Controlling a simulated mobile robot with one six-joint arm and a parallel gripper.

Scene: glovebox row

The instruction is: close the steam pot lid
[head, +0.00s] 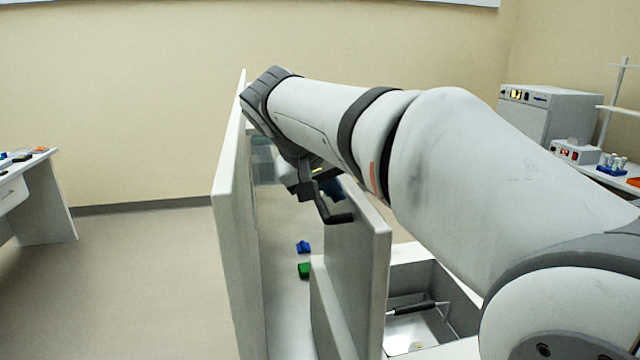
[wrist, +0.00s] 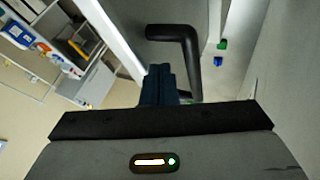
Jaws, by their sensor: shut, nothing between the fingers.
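A white upright panel (head: 362,262), which looks like the raised steam pot lid, stands on edge beside an open grey-walled basin (head: 455,290). A black bent handle (head: 338,217) shows at its upper left side, and in the wrist view the handle (wrist: 190,60) is just beyond my fingers. My gripper (wrist: 160,70) is shut and empty, its dark blue fingers close to the handle; I cannot tell whether they touch it. In the head view my arm hides much of the gripper and the panel's top.
A tall white panel (head: 228,230) stands close on the left, leaving a narrow gap. Small blue (head: 303,247) and green (head: 304,270) pieces lie in that gap. A dark-handled tool (head: 415,308) shows in the basin. A bench with instruments (head: 550,110) stands at right.

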